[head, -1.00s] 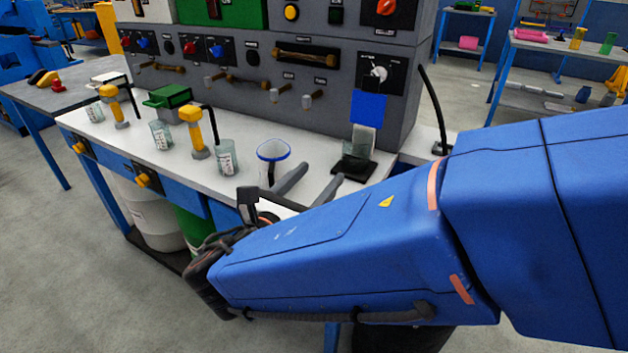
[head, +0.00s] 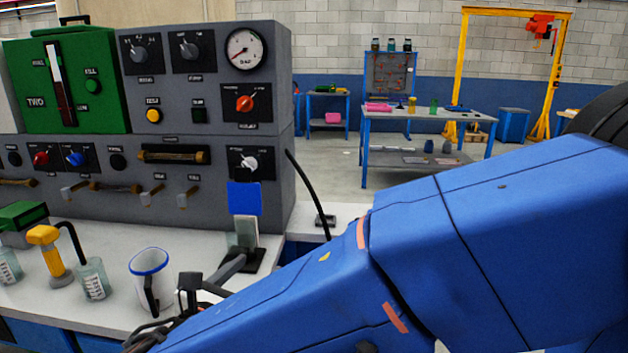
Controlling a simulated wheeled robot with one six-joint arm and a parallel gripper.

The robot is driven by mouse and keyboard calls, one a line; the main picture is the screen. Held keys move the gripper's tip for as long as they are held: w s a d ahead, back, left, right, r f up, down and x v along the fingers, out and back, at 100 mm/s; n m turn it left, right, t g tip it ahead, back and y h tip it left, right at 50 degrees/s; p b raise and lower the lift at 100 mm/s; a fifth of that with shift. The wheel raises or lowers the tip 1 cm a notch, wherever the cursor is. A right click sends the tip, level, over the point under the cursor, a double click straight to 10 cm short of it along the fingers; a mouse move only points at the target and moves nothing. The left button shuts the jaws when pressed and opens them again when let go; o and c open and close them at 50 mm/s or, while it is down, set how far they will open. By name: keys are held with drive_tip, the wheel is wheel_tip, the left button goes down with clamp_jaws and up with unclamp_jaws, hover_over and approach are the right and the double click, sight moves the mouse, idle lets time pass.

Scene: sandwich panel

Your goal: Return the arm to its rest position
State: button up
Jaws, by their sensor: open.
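My blue arm crosses the lower right of the head view. My gripper (head: 222,281) is at its far end, low over the white bench top, with its grey fingers pointing toward the back. The fingers are apart and I see nothing held between them. Part of the gripper is hidden behind the arm. A white mug with a blue rim (head: 149,275) stands just left of the gripper.
The grey control panel (head: 225,204) with knobs and a gauge stands behind the bench. A yellow dispenser (head: 49,252) and a glass jar (head: 93,279) stand at the left. Open floor lies beyond, before a blue table (head: 430,115).

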drive_tip(key=w+d+f+m+g+h, duration=0.15)
drive_tip(key=d+m+g, duration=0.35)
drive_tip(key=d, duration=0.9)
drive_tip(key=w+d+f+m+g+h, duration=0.1)
drive_tip(key=d+f+m+g+h, duration=0.15)
drive_tip(key=d+m, duration=0.75)
drive_tip(key=s+d+f+m+g+y, duration=0.1)
drive_tip(key=s+d+f+m+y, duration=0.1)
drive_tip(key=s+d+m+y, duration=0.2)
drive_tip(key=s+d+f+m+g+y, duration=0.2)
drive_tip(key=s+d+f+m+y, duration=0.1)
drive_tip(key=s+d+m, duration=0.7)
drive_tip(key=shift+s+d+m+y, duration=0.5)
drive_tip(key=shift+d+m, duration=0.7)
drive_tip(key=shift+d, duration=0.75)
drive_tip(key=shift+w, duration=0.1)
